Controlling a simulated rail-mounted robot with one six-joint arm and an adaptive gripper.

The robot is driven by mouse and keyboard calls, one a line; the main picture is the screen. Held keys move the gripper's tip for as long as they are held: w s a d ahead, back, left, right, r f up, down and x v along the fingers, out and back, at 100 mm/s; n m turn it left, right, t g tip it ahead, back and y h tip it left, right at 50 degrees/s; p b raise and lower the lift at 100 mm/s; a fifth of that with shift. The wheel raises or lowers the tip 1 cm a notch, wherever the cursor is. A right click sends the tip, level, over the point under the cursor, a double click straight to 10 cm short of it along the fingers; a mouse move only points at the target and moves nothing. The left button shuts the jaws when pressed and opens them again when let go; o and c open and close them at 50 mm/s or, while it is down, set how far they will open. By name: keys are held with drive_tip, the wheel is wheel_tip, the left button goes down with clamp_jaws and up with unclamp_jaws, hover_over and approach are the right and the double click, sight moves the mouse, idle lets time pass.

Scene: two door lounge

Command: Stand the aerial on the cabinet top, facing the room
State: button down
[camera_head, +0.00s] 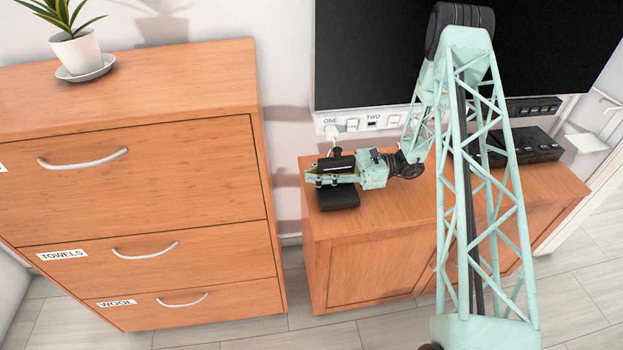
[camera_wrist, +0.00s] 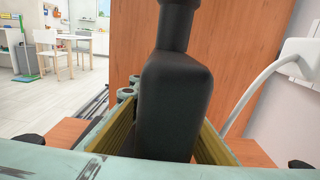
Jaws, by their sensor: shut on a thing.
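The aerial is a black body with a narrower neck (camera_wrist: 172,100), upright between my yellow-padded fingers in the wrist view. In the head view its black parts (camera_head: 338,199) show on both sides of my gripper (camera_head: 318,177). My gripper is shut on it, at the left end of the low wooden cabinet's top (camera_head: 415,205). The fingers hide its middle. I cannot tell whether its base touches the top or which way it faces.
A black box (camera_head: 535,146) stands on the cabinet top's right part. A black screen (camera_head: 370,55) hangs behind, above a socket strip (camera_head: 340,123) labelled ONE and TWO, with a white plug and cable at ONE. A taller drawer unit (camera_head: 200,85) stands left, across a gap.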

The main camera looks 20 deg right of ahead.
sight(348, 173)
drive_tip(key=shift+f, duration=0.4)
drive_tip(key=shift+f, duration=0.1)
drive_tip(key=c, duration=2.5)
unclamp_jaws()
drive_tip(key=shift+d, duration=0.1)
drive_tip(key=shift+s+d+p, duration=0.2)
drive_tip(key=shift+d+p, duration=0.1)
drive_tip(key=shift+d, duration=1.65)
drive_tip(key=shift+s+d+p, duration=0.25)
drive_tip(key=shift+d, duration=1.7)
drive_tip(key=shift+s+d+p, duration=0.2)
drive_tip(key=shift+d+p, duration=0.1)
drive_tip(key=shift+d, duration=1.65)
